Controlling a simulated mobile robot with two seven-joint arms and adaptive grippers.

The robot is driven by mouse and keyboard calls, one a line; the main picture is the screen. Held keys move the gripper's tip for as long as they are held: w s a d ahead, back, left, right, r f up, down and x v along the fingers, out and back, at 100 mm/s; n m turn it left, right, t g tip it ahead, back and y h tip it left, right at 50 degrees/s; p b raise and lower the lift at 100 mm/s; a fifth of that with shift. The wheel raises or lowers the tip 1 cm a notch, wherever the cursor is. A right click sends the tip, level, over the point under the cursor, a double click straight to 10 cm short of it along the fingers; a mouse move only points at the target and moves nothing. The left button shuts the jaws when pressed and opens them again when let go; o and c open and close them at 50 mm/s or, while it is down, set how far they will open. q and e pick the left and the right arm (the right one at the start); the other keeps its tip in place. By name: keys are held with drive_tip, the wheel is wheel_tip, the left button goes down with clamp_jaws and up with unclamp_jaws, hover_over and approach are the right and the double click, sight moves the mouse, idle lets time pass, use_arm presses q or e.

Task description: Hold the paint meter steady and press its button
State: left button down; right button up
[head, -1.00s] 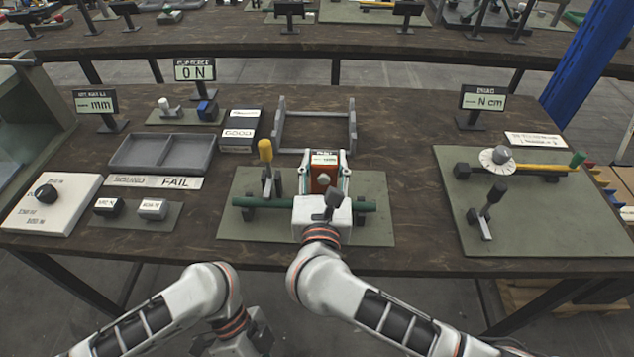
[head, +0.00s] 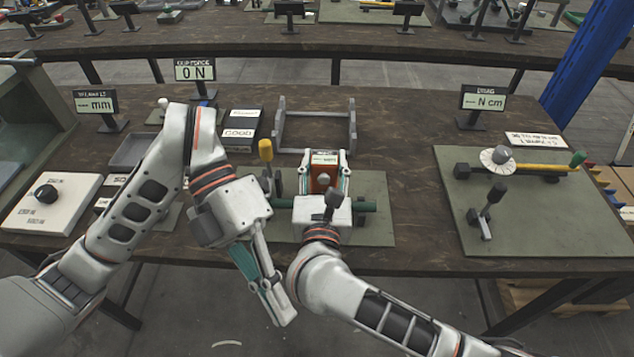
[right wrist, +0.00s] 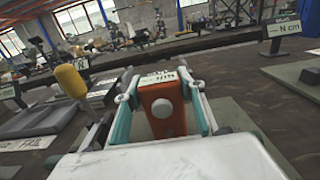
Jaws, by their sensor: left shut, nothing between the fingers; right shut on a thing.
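The paint meter (head: 321,180) is a small orange block with a pale label on its top. It also shows in the right wrist view (right wrist: 166,121), where a round pale button (right wrist: 161,107) sits on the face towards me. My right gripper (head: 323,167) is shut on the meter, one teal-lined finger along each side. My left gripper (head: 277,313) is shut and empty. It hangs low in front of the table's front edge, left of my right forearm and apart from the meter.
A yellow-handled lever (head: 265,150) and a green bar stand on the green mat (head: 375,222) around the meter. A grey frame (head: 314,126) stands behind. Another fixture mat (head: 540,220) lies at the right. My left arm hides part of the table's left side.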

use_arm(q)
drive_tip(key=w+d+r+t+h, duration=0.2)
drive_tip(key=d+r+h, duration=0.3)
drive_tip(key=r, duration=0.9)
drive_tip(key=w+d+r+t+h, duration=0.1)
drive_tip(key=w+d+r+h, duration=0.1)
drive_tip(key=d+r, duration=0.9)
drive_tip(key=w+a+f+n+t+y, duration=0.2)
drive_tip(key=w+a+f+n+t, duration=0.15)
drive_tip(key=w+f+n, duration=0.4)
drive_tip(key=w+a+f+n+t+y, duration=0.2)
drive_tip(key=w+f+n+t, duration=0.2)
drive_tip(key=f+n, duration=0.6)
drive_tip(key=w+a+f+n+t+y, duration=0.1)
drive_tip(key=a+n+t+y, duration=0.1)
drive_tip(key=a, duration=0.3)
drive_tip(key=w+a+f+n+t+y, duration=0.1)
drive_tip(key=w+a+n+t+y, duration=0.1)
drive_tip(key=a+n, duration=0.2)
drive_tip(key=shift+w+a+f+y, duration=0.2)
drive_tip(key=shift+a+y, duration=0.1)
drive_tip(key=shift+a, duration=0.4)
